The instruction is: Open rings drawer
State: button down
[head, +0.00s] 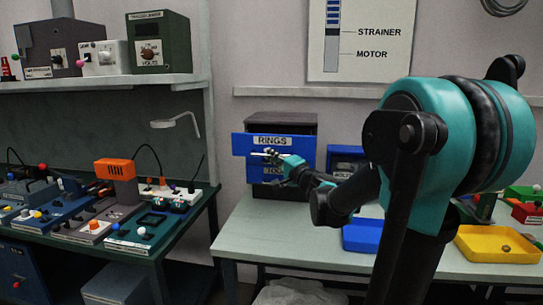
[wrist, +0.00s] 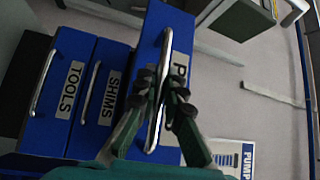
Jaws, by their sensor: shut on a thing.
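The blue rings drawer (head: 240,143) is the top drawer of a dark cabinet (head: 282,118) on the light table, and its front stands out from the cabinet. In the wrist view the rings drawer (wrist: 184,28) is the rightmost of the blue drawers, its label partly hidden by my fingers. Its silver bar handle (wrist: 166,48) runs between my fingertips. My gripper (head: 270,155) is at the drawer front, and in the wrist view my gripper (wrist: 164,100) is shut on this handle.
The shims drawer (wrist: 101,98) and tools drawer (wrist: 62,93) sit beside it in the wrist view, farther back. A blue tray (head: 362,237) and a yellow tray (head: 497,245) lie on the table (head: 262,225). A cluttered workbench (head: 150,255) stands left.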

jog(key=c, duration=1.6)
grip_release()
jog(key=shift+d, duration=0.1)
jog(key=v, duration=1.2)
